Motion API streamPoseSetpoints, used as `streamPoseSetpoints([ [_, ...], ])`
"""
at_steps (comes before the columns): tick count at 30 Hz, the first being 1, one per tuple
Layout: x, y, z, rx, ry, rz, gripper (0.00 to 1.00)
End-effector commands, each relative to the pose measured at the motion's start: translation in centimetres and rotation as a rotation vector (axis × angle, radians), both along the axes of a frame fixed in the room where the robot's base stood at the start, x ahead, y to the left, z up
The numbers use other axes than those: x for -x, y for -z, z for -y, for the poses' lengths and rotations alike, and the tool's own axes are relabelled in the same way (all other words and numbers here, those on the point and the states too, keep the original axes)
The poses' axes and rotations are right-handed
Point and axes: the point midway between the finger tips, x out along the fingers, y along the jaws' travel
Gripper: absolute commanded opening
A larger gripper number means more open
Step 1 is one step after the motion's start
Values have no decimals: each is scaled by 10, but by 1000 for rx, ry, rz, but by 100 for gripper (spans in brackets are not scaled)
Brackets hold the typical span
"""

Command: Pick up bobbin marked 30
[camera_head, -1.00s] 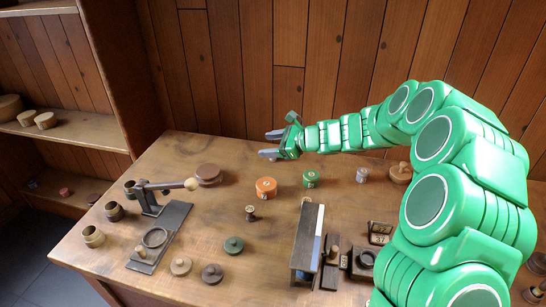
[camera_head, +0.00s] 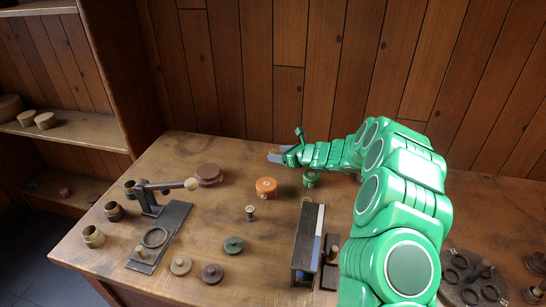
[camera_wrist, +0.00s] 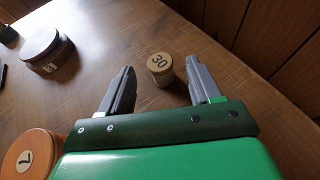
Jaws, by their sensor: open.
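The fingers are open and empty. In the head view my gripper (camera_head: 275,154) is over the far edge of the table, near the wall. I cannot make out the bobbin there.
An orange spool marked 7 (camera_wrist: 24,158) and a dark red-brown round box (camera_wrist: 46,50) are left of my gripper. The head view shows a green spool (camera_head: 311,178) beside my arm, a lever stand (camera_head: 150,201) and a long block (camera_head: 307,240). The wooden wall (camera_head: 230,80) is close behind.

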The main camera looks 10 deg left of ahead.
Motion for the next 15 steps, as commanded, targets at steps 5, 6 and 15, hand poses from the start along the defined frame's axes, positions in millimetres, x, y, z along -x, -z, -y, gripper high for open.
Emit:
streamPoseSetpoints([
  [5, -3, 2, -6, 0, 0, 1, 63],
  [6, -4, 3, -8, 0, -1, 0, 63],
  [15, -16, 16, -31, 1, -4, -2, 63],
])
